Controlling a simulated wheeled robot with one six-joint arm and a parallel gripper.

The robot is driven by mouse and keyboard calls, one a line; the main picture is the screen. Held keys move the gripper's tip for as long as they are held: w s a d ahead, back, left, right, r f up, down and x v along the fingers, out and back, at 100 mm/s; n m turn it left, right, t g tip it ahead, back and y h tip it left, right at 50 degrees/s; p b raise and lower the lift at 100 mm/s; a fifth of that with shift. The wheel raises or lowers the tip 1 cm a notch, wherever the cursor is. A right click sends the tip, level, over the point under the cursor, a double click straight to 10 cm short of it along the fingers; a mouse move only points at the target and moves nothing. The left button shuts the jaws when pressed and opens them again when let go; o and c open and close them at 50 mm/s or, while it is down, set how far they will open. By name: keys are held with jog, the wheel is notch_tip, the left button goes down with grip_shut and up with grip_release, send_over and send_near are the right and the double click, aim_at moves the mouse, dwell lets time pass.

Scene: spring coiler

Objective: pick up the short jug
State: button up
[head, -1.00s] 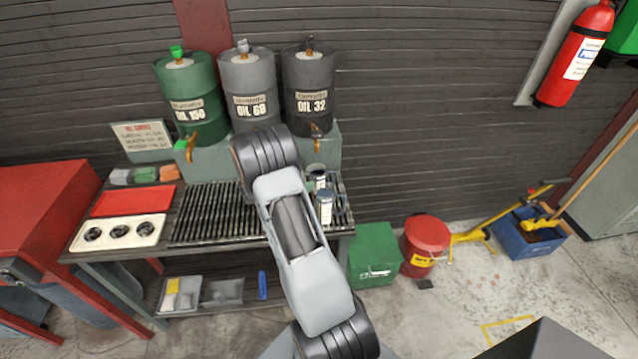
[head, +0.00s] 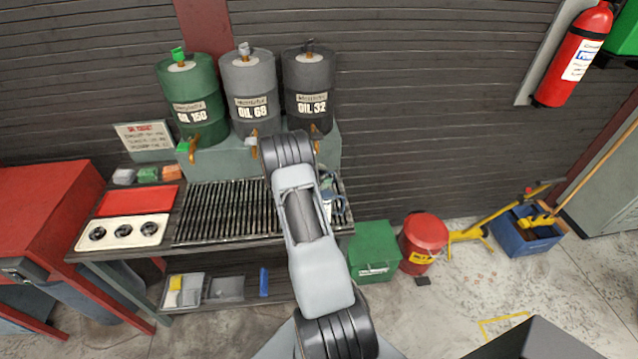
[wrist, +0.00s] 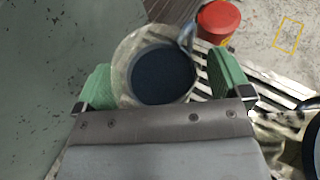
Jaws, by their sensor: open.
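A round open-topped jug (wrist: 160,75) with a pale rim and dark inside shows from above in the wrist view. Its handle is at the upper right. My gripper (wrist: 163,84) is open, with one green finger on each side of this jug. I cannot tell whether the fingers touch it. Part of another dark round vessel (wrist: 313,150) shows at the right edge of the wrist view. In the head view my arm covers most of the jug area. Only a bit of a jug (head: 337,208) shows at the right end of the slatted rack. I cannot judge the jugs' heights.
Green, grey and dark oil drums (head: 250,92) with taps stand on a raised block behind the slatted rack (head: 222,212). A white tray (head: 123,233) with round parts lies left. A green box (head: 374,250) and red bin (head: 424,243) stand on the floor right of the bench.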

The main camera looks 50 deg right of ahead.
jog(key=shift+c, duration=0.4)
jog(key=c, duration=1.1)
jog(key=shift+o, duration=0.2)
jog(key=shift+r, duration=0.1)
